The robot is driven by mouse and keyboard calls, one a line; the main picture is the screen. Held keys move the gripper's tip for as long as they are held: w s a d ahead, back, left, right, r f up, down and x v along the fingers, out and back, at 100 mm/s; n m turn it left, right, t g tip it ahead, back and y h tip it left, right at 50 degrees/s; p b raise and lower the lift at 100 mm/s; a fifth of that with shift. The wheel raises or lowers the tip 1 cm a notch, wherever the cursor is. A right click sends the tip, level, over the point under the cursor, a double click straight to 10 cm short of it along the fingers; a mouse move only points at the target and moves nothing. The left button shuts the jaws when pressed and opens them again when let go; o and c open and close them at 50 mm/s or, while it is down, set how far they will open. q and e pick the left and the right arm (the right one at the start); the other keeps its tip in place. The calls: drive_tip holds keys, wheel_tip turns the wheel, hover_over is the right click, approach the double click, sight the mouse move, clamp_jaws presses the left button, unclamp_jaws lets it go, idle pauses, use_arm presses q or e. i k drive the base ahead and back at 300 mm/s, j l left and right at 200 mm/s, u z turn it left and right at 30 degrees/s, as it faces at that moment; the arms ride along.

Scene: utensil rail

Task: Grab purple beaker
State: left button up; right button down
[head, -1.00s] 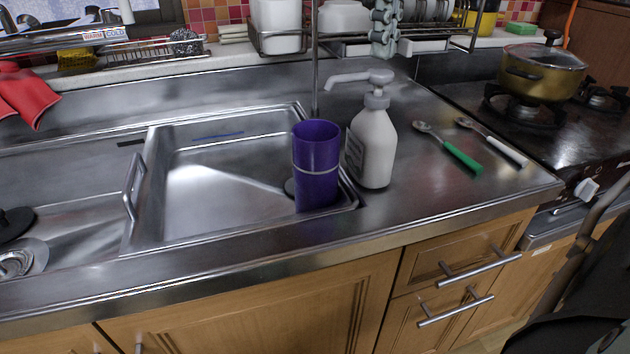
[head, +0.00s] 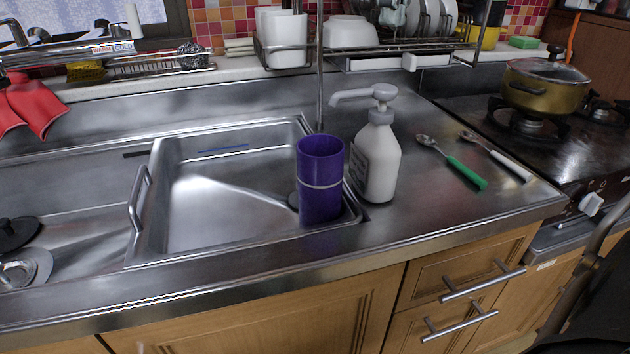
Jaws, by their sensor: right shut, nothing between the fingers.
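The purple beaker (head: 320,182) is a tall upright cylinder with a thin light band around its middle. It stands at the front right corner of the sink basin (head: 175,215), just left of the white soap pump bottle (head: 377,165). I cannot tell whether its base rests inside the basin or on the rim. No gripper touches it. A dark part of my right arm (head: 600,310) shows at the lower right edge, well apart from the beaker. My right gripper is shut and empty, its fingertips not clearly seen. My left gripper is not in view.
A green-handled spoon (head: 466,172) and a white-handled spoon (head: 510,165) lie on the counter (head: 440,215) to the right. A gold pot (head: 543,92) stands on the stove. A dish rack (head: 400,50) is behind. The counter's front strip is clear.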

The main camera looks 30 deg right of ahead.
sight(320, 158)
drive_tip(key=k, duration=1.5)
